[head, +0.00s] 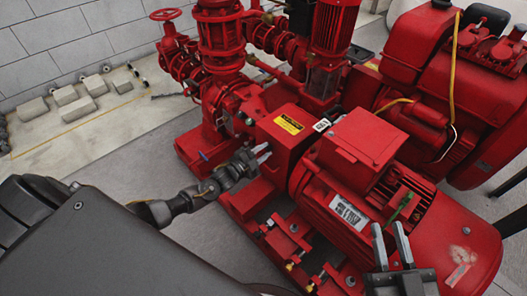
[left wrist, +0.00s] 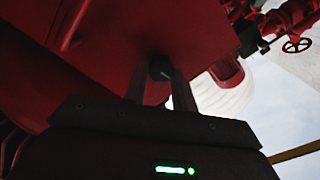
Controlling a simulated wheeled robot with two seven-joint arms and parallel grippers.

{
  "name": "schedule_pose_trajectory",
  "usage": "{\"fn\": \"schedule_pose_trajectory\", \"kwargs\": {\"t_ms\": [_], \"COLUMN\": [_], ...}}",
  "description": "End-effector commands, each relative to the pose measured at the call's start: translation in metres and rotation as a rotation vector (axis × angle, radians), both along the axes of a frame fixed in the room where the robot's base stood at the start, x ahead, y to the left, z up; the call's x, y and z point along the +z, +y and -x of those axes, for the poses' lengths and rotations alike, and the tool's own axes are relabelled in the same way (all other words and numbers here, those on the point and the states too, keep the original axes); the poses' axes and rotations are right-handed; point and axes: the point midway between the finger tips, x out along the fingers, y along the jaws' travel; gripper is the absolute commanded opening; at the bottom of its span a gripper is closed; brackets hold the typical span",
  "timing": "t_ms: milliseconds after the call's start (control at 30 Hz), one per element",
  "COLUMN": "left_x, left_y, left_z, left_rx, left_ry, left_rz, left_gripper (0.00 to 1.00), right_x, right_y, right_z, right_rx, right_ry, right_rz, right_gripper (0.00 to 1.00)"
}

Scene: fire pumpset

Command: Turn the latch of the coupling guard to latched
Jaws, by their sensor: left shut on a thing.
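The coupling guard (head: 287,140) is a red box with a yellow label, between the pump and the large red motor. Its side fills much of the left wrist view (left wrist: 95,50). The latch (left wrist: 159,68) shows there as a small dark round knob on the red face; its turned angle cannot be read. My left gripper (head: 264,153) reaches the guard's left side, and its fingers (left wrist: 160,85) are shut on the latch. In the head view the latch is hidden. My right gripper (head: 391,232) is open and empty in front of the motor (head: 345,205).
A red pump (head: 220,50) with pipes and a handwheel (head: 165,14) stands behind. A red engine (head: 440,90) stands at the right. Several pale blocks (head: 78,108) lie by the wall. Grey floor (head: 130,160) is clear left of the base.

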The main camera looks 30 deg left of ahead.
Motion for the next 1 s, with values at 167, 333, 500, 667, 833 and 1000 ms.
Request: {"fn": "schedule_pose_trajectory", "kwargs": {"t_ms": [167, 333, 500, 667, 833, 1000], "left_x": [0.0, 0.0, -0.001, -0.001, -0.001, -0.001], "left_y": [-0.001, -0.001, -0.002, -0.002, -0.002, -0.002], "left_z": [0.0, 0.0, 0.0, 0.0, 0.001, 0.001], "left_rx": [-0.002, -0.002, -0.002, -0.002, -0.003, -0.003], "left_ry": [-0.032, -0.052, -0.061, -0.064, -0.063, -0.063], "left_rz": [-0.091, -0.147, -0.175, -0.182, -0.183, -0.182], "left_gripper": [0.04, 0.04, 0.04, 0.04, 0.04, 0.34], "right_x": [-0.004, -0.007, -0.011, -0.012, -0.012, -0.011], "right_y": [-0.002, -0.003, -0.004, -0.004, -0.004, -0.004], "right_z": [-0.002, -0.002, -0.002, -0.002, -0.002, -0.002], "right_rx": [-0.007, -0.012, -0.015, -0.016, -0.016, -0.016], "right_ry": [0.023, 0.036, 0.05, 0.055, 0.055, 0.05], "right_rz": [0.013, 0.018, 0.023, 0.025, 0.024, 0.023], "right_gripper": [0.28, 0.28, 0.28, 0.28, 0.28, 0.28]}}
